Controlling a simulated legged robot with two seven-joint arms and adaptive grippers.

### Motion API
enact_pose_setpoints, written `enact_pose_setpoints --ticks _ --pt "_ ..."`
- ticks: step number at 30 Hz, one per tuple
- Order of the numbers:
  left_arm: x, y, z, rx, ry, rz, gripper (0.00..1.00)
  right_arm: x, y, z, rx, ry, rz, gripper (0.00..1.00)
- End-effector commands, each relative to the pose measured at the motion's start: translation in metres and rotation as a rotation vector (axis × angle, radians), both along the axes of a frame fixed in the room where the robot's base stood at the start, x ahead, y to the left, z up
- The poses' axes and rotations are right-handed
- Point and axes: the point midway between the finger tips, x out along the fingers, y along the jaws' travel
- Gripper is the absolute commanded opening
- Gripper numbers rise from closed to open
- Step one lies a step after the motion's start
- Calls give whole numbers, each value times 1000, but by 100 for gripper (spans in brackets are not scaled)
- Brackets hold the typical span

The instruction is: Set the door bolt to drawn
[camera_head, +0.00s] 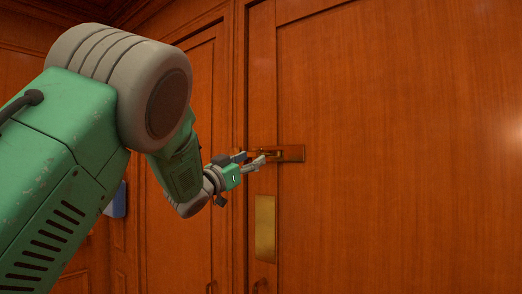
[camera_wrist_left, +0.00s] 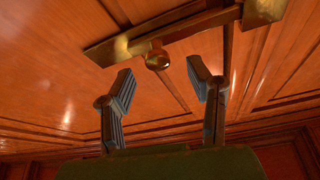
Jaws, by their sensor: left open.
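The door bolt (camera_wrist_left: 158,57) is a brass rod with a round knob, mounted on a long brass plate (camera_wrist_left: 205,20) on the wooden door. In the head view the bolt plate (camera_head: 292,153) sits at mid-height near the door's left edge, partly hidden by my left gripper (camera_head: 254,160). In the left wrist view my left gripper (camera_wrist_left: 163,88) is open, its two grey ridged fingers apart. The knob appears between and beyond the fingertips, with nothing held. I cannot tell whether the fingers touch it. My right gripper is in neither view.
Another wooden panel (camera_head: 190,240) stands to the left. A blue-white object (camera_head: 117,201) shows behind my left arm.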

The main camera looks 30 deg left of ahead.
Motion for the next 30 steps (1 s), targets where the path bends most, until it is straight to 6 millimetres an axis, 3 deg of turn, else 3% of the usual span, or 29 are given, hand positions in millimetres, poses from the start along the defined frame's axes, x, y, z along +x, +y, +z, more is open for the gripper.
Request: enact_pose_setpoints --ticks 7,19,20,23,24,30 --pt "32 -7 15 2 0 -1 46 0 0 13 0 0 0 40" --pt "39 -7 16 0 1 0 46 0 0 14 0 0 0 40" --pt "39 -7 16 0 1 0 39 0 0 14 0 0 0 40" --pt "39 -7 16 0 1 0 4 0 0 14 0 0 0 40" --pt "39 -7 16 0 1 0 0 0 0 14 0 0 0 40" --pt "39 -12 15 0 1 -1 0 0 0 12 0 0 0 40"
